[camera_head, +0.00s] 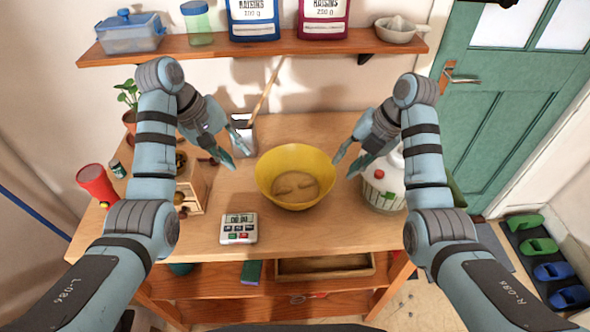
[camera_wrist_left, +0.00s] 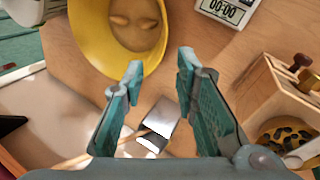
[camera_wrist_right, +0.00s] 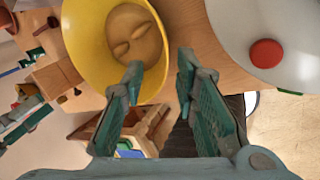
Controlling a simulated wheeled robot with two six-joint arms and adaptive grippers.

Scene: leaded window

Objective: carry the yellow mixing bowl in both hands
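The yellow mixing bowl (camera_head: 295,163) stands upright on the wooden table, with a tan, dough-like mass (camera_head: 296,187) inside it. My left gripper (camera_head: 238,151) is open and empty, above and to the left of the bowl. In the left wrist view the bowl (camera_wrist_left: 92,42) lies ahead of the open fingers (camera_wrist_left: 158,72). My right gripper (camera_head: 346,166) is open and empty, near the bowl's right side. In the right wrist view the bowl (camera_wrist_right: 85,45) lies ahead and left of the open fingers (camera_wrist_right: 160,72). Neither gripper visibly touches it.
A white container with a red button (camera_head: 384,185) stands close right of the bowl. A digital timer (camera_head: 238,228) lies front left. A wooden box (camera_head: 192,190) and a red object (camera_head: 97,184) are at left. A metal tin (camera_head: 242,130) holding a stick stands behind. A shelf (camera_head: 280,50) runs above.

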